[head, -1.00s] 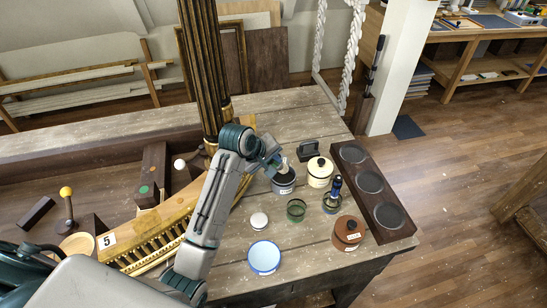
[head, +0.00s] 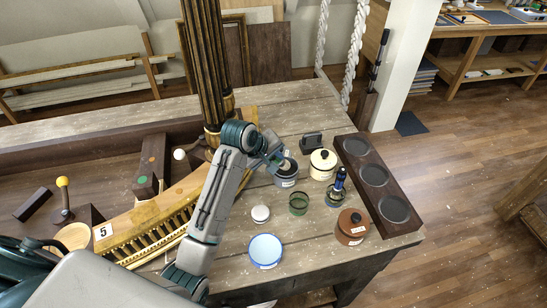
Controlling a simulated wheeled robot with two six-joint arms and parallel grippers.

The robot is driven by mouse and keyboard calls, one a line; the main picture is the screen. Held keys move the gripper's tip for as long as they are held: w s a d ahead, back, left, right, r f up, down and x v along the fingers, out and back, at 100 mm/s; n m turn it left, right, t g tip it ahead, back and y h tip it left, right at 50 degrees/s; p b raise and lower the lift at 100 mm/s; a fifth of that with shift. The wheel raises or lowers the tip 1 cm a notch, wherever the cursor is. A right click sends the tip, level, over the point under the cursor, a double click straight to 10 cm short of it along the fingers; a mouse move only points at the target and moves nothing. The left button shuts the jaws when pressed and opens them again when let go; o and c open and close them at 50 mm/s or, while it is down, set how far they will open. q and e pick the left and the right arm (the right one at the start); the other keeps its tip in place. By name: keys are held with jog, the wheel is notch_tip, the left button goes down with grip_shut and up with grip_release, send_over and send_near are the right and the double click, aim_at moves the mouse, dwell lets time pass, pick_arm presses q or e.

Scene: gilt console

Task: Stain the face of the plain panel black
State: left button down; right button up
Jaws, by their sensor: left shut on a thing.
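My left gripper (head: 279,160) is just above a grey-blue pot (head: 286,182) with a dark mouth and a white label. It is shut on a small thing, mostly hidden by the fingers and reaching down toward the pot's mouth. I cannot tell whether it touches the contents. A gilt curved console piece (head: 152,222) with a "5" tag lies left of my arm. A dark block (head: 152,165) with green and orange dots stands behind it. I cannot tell which piece is the plain panel. My right gripper is not in view.
Close by stand a cream lidded pot (head: 322,166), a green glass (head: 298,204), a blue-handled tool in a jar (head: 338,184), a brown lidded pot (head: 351,229), a blue-rimmed dish (head: 265,251) and a white disc (head: 260,214). A dark three-hollow tray (head: 355,152) lines the right edge.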

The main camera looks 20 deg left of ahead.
pick_arm(q)
jog(key=shift+f, duration=0.25)
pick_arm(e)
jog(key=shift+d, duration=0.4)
pick_arm(q)
jog(key=shift+f, duration=0.25)
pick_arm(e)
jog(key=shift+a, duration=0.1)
pick_arm(q)
jog(key=shift+f, duration=0.2)
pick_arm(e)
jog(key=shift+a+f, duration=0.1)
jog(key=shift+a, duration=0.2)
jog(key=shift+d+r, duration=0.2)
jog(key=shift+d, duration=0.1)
pick_arm(q)
jog(key=shift+p, duration=0.35)
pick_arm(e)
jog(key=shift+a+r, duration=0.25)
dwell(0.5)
pick_arm(q)
jog(key=shift+f, duration=0.1)
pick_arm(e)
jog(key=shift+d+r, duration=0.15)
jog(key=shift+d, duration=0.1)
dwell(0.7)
